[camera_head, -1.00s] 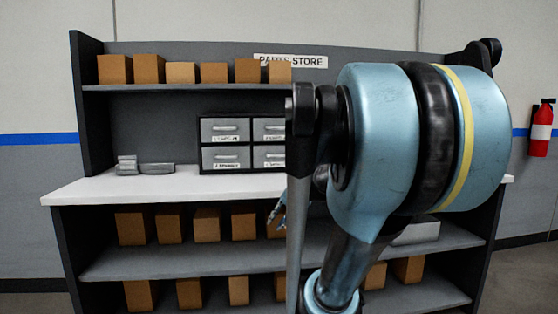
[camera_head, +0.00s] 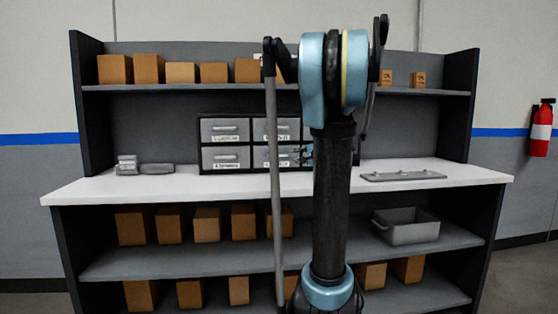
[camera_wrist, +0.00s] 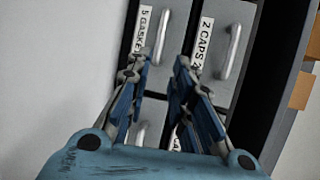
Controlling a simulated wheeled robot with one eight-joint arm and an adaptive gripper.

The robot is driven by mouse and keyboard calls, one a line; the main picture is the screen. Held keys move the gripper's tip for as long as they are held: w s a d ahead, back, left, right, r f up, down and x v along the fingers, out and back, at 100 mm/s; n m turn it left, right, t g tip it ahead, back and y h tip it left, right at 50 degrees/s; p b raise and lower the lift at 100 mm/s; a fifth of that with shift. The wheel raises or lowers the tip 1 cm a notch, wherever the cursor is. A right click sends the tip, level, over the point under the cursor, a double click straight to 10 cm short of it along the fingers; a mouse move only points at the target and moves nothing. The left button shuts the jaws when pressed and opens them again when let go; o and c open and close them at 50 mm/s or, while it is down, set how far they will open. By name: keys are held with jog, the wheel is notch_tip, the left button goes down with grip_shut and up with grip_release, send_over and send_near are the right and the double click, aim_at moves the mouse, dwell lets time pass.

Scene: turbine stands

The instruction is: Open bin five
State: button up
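Bin five is a grey drawer (camera_wrist: 150,75) labelled "5 GASKE…" with a vertical-looking bar handle (camera_wrist: 161,37) in the wrist view. It looks shut. In the head view it is the lower middle drawer (camera_head: 261,154) of the black cabinet (camera_head: 249,172), partly hidden by my arm. My gripper (camera_wrist: 157,68) is open and empty, its two blue fingers apart. Its fingertips lie before the cabinet front, near bin five and short of its handle in the picture. In the head view my gripper (camera_head: 303,154) is small and partly hidden.
The "2 CAPS" drawer (camera_wrist: 222,45) with its own handle sits beside bin five. The cabinet stands on a white counter (camera_head: 210,184). A grey lid (camera_head: 403,175) lies to its right, grey pieces (camera_head: 143,168) to its left. Brown boxes (camera_head: 148,68) line the shelves.

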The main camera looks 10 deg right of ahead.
aim_at(280, 156)
jog(key=x, duration=1.6)
jog(key=shift+a+f, duration=0.1)
jog(key=shift+f, duration=0.05)
grip_shut()
